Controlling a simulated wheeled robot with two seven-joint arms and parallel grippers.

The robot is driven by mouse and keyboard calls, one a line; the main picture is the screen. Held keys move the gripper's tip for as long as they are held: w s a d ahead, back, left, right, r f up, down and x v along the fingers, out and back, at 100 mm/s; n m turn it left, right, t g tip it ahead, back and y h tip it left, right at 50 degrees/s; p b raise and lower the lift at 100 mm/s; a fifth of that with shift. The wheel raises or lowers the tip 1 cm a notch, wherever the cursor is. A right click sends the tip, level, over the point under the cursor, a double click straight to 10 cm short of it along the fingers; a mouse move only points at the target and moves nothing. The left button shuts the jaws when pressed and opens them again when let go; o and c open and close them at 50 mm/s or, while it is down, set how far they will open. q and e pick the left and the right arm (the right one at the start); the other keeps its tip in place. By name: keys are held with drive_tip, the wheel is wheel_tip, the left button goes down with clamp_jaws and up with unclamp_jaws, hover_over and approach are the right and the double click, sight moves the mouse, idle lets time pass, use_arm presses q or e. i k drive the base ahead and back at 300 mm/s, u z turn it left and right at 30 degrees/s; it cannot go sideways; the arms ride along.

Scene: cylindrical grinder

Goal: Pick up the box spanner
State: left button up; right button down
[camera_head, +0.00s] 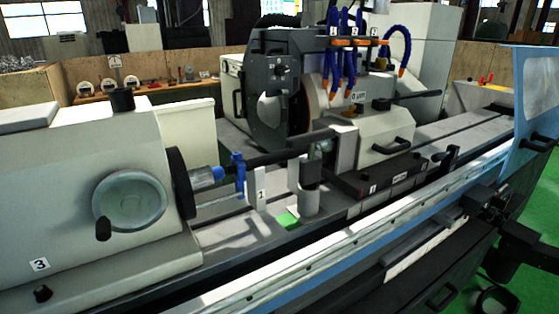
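I cannot clearly make out a box spanner in this view. Small tools and fittings (190,73) stand on the wooden shelf at the back left, too small to identify. A grey upright cylinder (308,200) with a dark top stands on the grinder bed, beside a small green block (288,220). A blue fitting (239,172) sits near the workhead. I recognise neither of my grippers in the view.
The cylindrical grinder fills the view. Its workhead with a handwheel (130,201) is at left, and the wheel guard (272,85) with blue hoses (340,60) is behind the bed. A blue-framed door (538,110) stands at right. Green floor (535,215) shows there.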

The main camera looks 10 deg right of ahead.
sight(310, 168)
drive_tip(key=k, duration=0.5)
drive_tip(key=z, duration=1.8)
drive_tip(key=i, duration=1.45)
drive_tip(key=u, duration=1.7)
